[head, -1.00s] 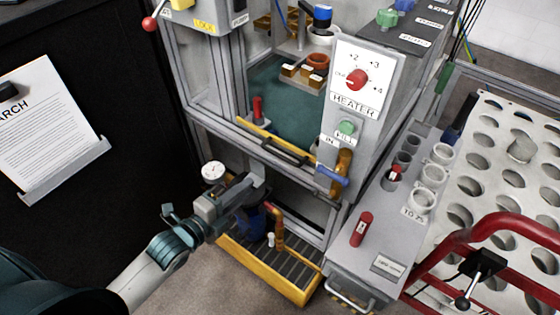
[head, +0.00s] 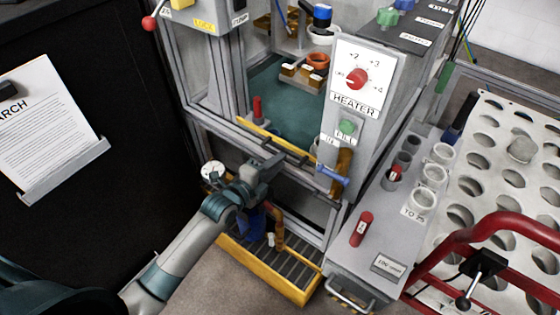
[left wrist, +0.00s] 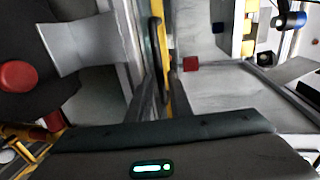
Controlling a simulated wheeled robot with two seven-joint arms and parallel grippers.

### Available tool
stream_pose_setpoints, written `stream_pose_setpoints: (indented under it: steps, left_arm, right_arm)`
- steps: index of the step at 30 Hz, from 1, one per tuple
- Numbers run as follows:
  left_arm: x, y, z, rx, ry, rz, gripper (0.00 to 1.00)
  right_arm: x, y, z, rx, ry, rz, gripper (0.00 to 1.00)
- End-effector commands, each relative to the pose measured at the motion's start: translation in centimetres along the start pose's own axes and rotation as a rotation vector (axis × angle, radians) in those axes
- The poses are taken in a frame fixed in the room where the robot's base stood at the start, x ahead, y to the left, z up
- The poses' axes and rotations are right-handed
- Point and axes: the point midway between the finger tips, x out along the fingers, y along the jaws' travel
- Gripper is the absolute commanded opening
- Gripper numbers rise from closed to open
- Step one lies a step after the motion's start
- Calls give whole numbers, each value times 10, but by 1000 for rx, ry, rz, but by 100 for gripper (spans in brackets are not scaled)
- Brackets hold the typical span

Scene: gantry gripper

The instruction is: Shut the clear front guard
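The clear front guard shows as a yellow edge strip (head: 262,131) with a black bar handle (head: 287,149) across the front of the machine bay. Its clear pane is hard to make out. My left gripper (head: 272,165) is at the left part of the handle, just below the yellow strip. In the left wrist view the black handle (left wrist: 154,45) runs alongside the yellow strip (left wrist: 164,40). My left fingers (left wrist: 161,82) stand apart at the handle's near end; I cannot tell whether they touch it. My right gripper is out of view.
A blue-handled valve (head: 333,175) sits right of the guard handle. A round gauge (head: 213,171) and a yellow-rimmed drip tray (head: 262,267) are below. The heater panel (head: 357,80) stands at the right. A red tubular frame (head: 490,235) is at the lower right.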

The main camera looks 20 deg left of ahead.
Motion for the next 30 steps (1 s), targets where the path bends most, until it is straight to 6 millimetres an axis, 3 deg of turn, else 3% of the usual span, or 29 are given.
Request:
stream_pose_setpoints:
  steps: [6,15,18,30]
  left_arm:
    - [13,0,0,0,0,0,18]
    - [14,0,0,0,0,0,18]
    - [14,0,0,0,0,0,0]
    - [13,-4,0,0,0,0,0]
  right_arm:
    - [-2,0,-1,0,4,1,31]
    - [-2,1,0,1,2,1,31]
    - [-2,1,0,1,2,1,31]
    - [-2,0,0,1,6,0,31]
